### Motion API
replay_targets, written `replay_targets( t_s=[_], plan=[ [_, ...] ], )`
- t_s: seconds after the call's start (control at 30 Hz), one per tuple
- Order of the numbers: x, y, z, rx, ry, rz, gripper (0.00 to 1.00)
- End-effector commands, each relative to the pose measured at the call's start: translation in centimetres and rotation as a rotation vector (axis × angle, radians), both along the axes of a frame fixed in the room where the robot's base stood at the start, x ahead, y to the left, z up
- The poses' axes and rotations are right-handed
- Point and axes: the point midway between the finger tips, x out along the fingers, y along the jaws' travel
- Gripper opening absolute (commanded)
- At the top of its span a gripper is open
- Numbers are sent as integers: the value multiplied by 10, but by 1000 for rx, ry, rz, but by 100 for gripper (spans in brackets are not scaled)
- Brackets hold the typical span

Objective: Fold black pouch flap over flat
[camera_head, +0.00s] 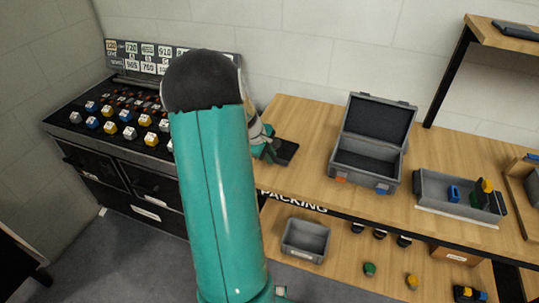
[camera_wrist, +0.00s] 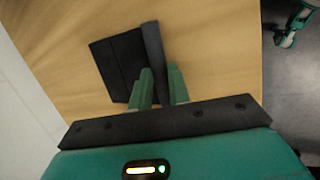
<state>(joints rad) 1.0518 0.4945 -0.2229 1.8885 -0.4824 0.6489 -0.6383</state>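The black pouch (camera_wrist: 112,65) lies on the wooden table in the wrist view. In the head view it is a small dark patch (camera_head: 286,152) at the table's left end. Its flap (camera_wrist: 152,48) shows as a narrow dark grey strip along the pouch's right side and appears raised. My gripper (camera_wrist: 160,68) is over this side, its two green fingers apart. The strip's near part runs into the gap between the fingers; I cannot tell whether they touch it. In the head view my arm hides most of the gripper (camera_head: 268,150).
An open grey case (camera_head: 366,163) stands right of the pouch. Beyond it is a grey tray (camera_head: 433,186) with small coloured items. A control desk (camera_head: 108,125) stands left. A grey bin (camera_head: 305,241) sits on the lower shelf. Bare tabletop lies between pouch and case.

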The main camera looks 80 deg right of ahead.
Motion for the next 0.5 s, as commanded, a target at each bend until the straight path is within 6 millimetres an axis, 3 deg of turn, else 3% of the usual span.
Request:
replay_targets(
  t_s=[0.03, 0.1, 0.5],
  plan=[
    [0, 0, 0, 0, 0, 0, 14],
    [0, 0, 0, 0, 0, 0, 0],
    [-2, -5, 8, 107, -20, -4, 0]
  ],
)
